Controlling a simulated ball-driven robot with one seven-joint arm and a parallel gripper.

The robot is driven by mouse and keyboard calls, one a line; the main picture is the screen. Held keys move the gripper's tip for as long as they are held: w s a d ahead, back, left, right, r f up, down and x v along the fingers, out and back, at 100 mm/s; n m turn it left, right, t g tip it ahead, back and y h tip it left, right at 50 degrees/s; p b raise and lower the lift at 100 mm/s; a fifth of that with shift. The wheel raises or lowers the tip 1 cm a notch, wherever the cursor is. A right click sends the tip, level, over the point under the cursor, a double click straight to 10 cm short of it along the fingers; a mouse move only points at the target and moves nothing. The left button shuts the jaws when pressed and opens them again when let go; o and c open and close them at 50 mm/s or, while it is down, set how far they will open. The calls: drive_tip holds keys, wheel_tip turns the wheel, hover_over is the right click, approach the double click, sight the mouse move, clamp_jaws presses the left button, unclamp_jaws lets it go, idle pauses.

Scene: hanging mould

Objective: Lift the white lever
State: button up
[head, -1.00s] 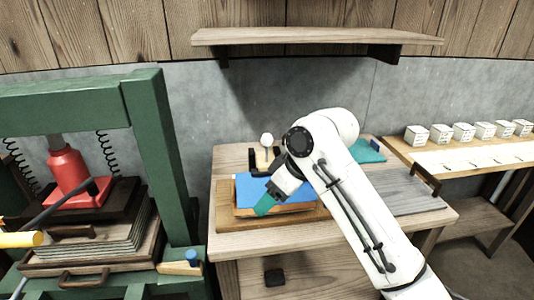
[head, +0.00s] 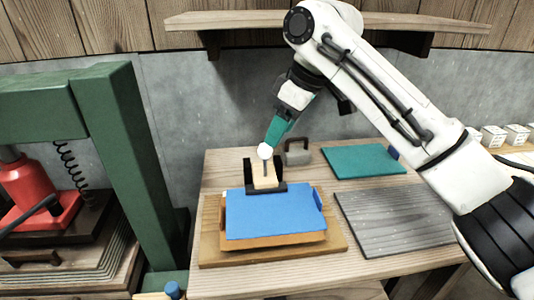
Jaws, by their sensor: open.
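The white lever shows as a round white knob (head: 265,151) on a thin dark upright stem. It stands on a small wooden block in a black bracket (head: 265,177) at the back of the blue-topped mould (head: 275,212). My gripper (head: 270,140) has teal fingers pointing down and a little left. Its tips are right at the knob's top in the picture. The gripper is open, but the gap between the fingers is hard to see from this side. I cannot tell whether the fingers touch the knob.
A teal board (head: 363,161) and a grey ridged board (head: 393,220) lie to the right on the wooden table (head: 222,164). A green press frame (head: 125,150) stands left. A shelf (head: 220,22) hangs above.

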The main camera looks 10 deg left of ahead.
sight(267, 157)
drive_tip(key=x, duration=1)
drive_tip(key=shift+a+f+b, duration=0.15)
drive_tip(key=shift+f+b, duration=0.15)
clamp_jaws()
